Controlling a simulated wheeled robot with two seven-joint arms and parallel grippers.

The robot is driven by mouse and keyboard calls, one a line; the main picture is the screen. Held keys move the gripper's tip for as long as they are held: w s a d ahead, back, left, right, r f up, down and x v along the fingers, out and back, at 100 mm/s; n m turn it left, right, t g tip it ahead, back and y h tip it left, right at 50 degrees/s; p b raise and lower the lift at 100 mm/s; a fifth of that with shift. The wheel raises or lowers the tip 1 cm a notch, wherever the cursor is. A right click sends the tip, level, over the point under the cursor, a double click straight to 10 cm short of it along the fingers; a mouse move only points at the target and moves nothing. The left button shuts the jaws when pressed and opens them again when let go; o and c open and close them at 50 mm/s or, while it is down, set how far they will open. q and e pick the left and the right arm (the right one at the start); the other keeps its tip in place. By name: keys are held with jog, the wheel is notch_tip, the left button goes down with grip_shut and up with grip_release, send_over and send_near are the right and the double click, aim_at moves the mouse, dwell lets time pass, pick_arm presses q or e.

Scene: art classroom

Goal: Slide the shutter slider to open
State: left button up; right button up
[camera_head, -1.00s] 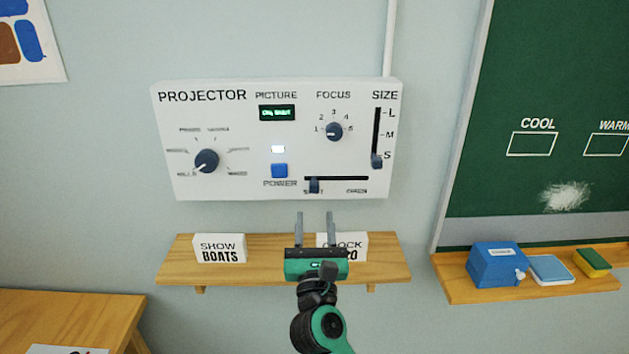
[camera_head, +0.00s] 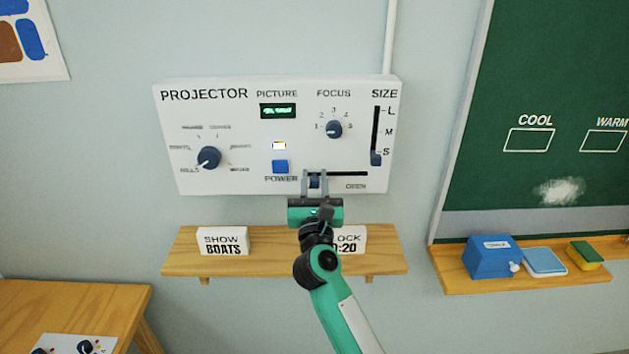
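The white projector panel (camera_head: 230,120) is on the wall. Its shutter slider (camera_head: 315,181) is a dark knob at the left end of a horizontal slot (camera_head: 347,174), whose right end is marked OPEN. My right gripper (camera_head: 315,174) is at the panel with its two fingers apart, one on each side of the knob. I cannot tell whether the fingers touch it. The gripper hides the label under the slot's left end. My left gripper is not in view.
A blue power button (camera_head: 280,166) is just left of the gripper. A size slider (camera_head: 376,159) and a focus knob (camera_head: 334,129) are nearby. Below, a wooden shelf (camera_head: 285,262) holds two white signs. A chalkboard (camera_head: 560,90) is at the right.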

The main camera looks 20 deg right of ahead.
aim_at(361, 166)
grip_shut()
jog(key=s+d+p, duration=0.1)
jog(key=d, duration=0.2)
jog(key=s+d+p, duration=0.1)
jog(key=d, duration=0.2)
jog(key=d+p, duration=0.1)
jog(key=d, duration=0.3)
jog(key=shift+s+p, duration=0.3)
jog(key=shift+s, duration=0.1)
jog(key=shift+a, duration=0.1)
jog(key=shift+o, duration=1.6)
grip_release()
jog(key=shift+o, duration=0.6)
jog(key=shift+s+d, duration=0.1)
jog(key=shift+d, duration=0.15)
jog(key=shift+a, duration=0.1)
